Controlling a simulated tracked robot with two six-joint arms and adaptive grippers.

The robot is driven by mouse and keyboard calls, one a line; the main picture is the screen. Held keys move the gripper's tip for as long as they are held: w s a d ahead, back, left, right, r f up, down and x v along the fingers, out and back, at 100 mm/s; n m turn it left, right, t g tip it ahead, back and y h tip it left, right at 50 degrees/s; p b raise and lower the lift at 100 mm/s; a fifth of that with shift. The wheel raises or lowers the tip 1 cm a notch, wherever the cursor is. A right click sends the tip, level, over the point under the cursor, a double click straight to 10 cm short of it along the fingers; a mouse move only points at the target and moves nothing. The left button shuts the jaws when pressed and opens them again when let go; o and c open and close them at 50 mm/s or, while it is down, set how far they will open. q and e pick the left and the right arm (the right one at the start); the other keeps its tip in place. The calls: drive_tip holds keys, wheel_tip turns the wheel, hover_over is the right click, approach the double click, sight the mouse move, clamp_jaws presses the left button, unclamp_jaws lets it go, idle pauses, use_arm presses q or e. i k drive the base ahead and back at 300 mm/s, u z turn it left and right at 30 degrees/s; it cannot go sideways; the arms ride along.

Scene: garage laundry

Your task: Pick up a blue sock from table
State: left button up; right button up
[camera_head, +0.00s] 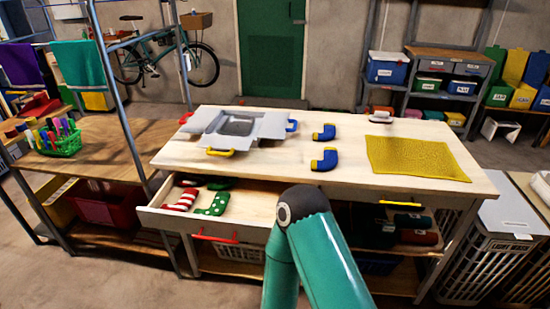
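Two blue socks with yellow trim lie on the light wooden table (290,180), near its middle. One blue sock (325,132) is farther back and the other blue sock (325,160) is closer to the front. They lie apart from each other and nothing covers them. A teal arm link of mine rises from the bottom centre in front of the table, and its dark joint is near the table's front edge. Neither gripper shows in this view, so I cannot see their fingers.
An open drawer (152,218) at the table's front left holds a red-and-white striped sock (182,200) and green dotted socks (213,204). A grey-white folding item (238,128) lies on the table's left. A yellow mat (415,158) lies on the right. Bare wood surrounds the blue socks.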

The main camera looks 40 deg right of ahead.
sight(330, 160)
drive_tip(key=z, duration=0.15)
drive_tip(key=i, duration=0.25)
drive_tip(key=u, duration=2.3)
drive_tip(key=k, duration=2.95)
drive_tip(key=z, duration=1.25)
drive_tip(key=i, duration=0.95)
drive_tip(key=z, duration=0.1)
